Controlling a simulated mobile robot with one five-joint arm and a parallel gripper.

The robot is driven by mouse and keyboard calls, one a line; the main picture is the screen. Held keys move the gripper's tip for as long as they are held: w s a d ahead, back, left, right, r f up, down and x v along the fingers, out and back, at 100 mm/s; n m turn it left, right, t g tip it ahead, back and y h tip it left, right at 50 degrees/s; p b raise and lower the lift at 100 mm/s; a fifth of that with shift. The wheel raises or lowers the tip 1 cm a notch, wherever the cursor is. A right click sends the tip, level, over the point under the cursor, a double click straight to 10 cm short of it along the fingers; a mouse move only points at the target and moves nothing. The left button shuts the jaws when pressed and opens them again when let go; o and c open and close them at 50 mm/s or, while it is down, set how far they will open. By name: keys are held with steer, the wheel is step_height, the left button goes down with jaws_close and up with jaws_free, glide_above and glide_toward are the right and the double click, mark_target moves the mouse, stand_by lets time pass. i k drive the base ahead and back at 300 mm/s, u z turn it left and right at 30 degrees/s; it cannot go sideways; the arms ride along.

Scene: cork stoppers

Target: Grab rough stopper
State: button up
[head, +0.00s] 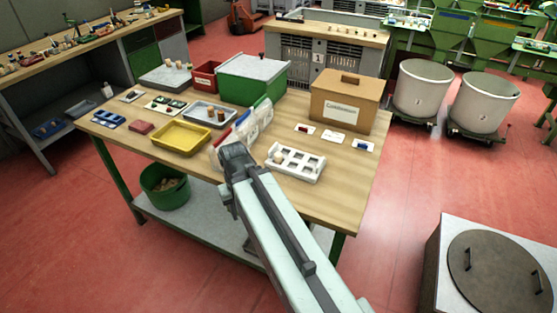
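Several small cork-coloured stoppers (180,64) stand on a pale grey slab at the back left of the wooden table (330,200). Brown stoppers (221,117) also sit in a grey tray (196,117) near the table's middle. A light stopper (277,158) sits in the left part of a white rack (297,172) with square openings. Which one is rough is too small to tell. My gripper (236,152) is over the table's front part, left of the white rack and right of the yellow tray. Its fingers are not clearly visible, so its opening cannot be read.
Upright whitish panels with red and blue edges (255,122) stand close behind my gripper. A yellow tray (181,137), a green bin (250,78), a red box (207,75) and a cardboard box (343,100) occupy the table. Bare wood lies along the front right.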

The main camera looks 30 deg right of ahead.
mark_target(220, 114)
steer(key=u, duration=0.95)
steer(key=i, duration=1)
steer(key=u, duration=0.8)
